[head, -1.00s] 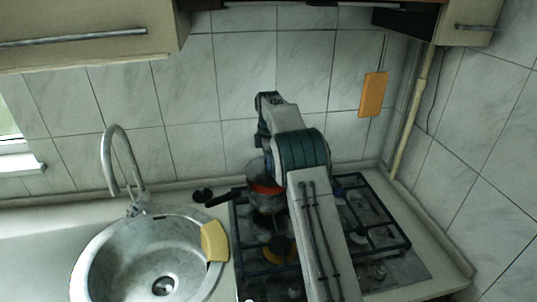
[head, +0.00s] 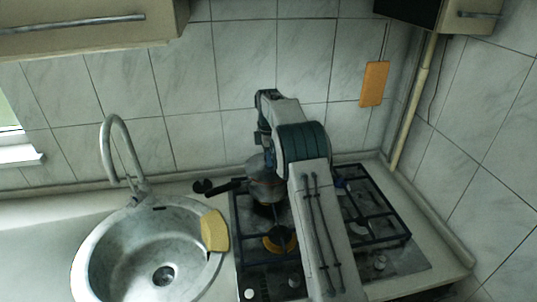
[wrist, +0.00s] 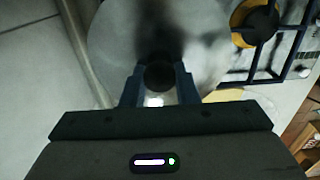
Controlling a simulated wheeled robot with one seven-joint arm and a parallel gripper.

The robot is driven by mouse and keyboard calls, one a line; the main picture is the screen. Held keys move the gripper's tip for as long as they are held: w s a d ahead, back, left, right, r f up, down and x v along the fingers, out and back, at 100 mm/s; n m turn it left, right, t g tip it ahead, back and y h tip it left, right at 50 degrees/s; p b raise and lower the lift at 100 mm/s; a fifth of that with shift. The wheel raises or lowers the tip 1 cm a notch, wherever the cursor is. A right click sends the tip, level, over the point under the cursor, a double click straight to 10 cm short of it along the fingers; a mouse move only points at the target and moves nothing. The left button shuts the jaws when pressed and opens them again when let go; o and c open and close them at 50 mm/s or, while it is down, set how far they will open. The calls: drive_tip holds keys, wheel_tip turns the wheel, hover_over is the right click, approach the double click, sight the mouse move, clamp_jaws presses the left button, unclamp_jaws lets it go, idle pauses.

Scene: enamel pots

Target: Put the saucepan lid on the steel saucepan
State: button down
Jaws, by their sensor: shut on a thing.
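The steel saucepan (head: 268,192) stands on the back left of the hob, its dark handle pointing left. The grey saucepan lid (head: 258,164) shows over the pan's top, partly hidden by my arm. In the wrist view the lid (wrist: 108,38) is a wide pale disc with a dark round knob. My gripper (wrist: 160,80) is shut on this knob, one finger on each side. In the head view I cannot tell whether the lid rests fully on the rim.
The hob (head: 395,262) has dark grates and a yellow burner part at front left. A round sink (head: 105,262) with a tall tap lies to the left, with a yellow sponge (head: 214,230) on its edge. A tiled wall stands close behind.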

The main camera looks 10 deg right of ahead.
drive_tip(key=shift+f, duration=0.45)
drive_tip(key=c, duration=1)
unclamp_jaws()
drive_tip(key=shift+s+f, duration=0.15)
drive_tip(key=shift+c, duration=0.2)
wheel_tip(320, 180, up, 13)
drive_tip(key=s+r+m+t+b, duration=0.1)
drive_tip(key=s+r+m, duration=0.3)
drive_tip(key=s+r, duration=0.4)
drive_tip(key=s+f+m+t+b, duration=0.15)
drive_tip(key=s+m, duration=0.85)
drive_tip(key=s, duration=1.4)
drive_tip(key=s+f+m+t, duration=0.1)
drive_tip(key=s+f+m, duration=0.3)
drive_tip(key=s+f, duration=0.4)
drive_tip(key=s, duration=0.3)
drive_tip(key=shift+s+d+f, duration=0.15)
drive_tip(key=shift+s+f, duration=0.05)
drive_tip(key=shift+s, duration=0.2)
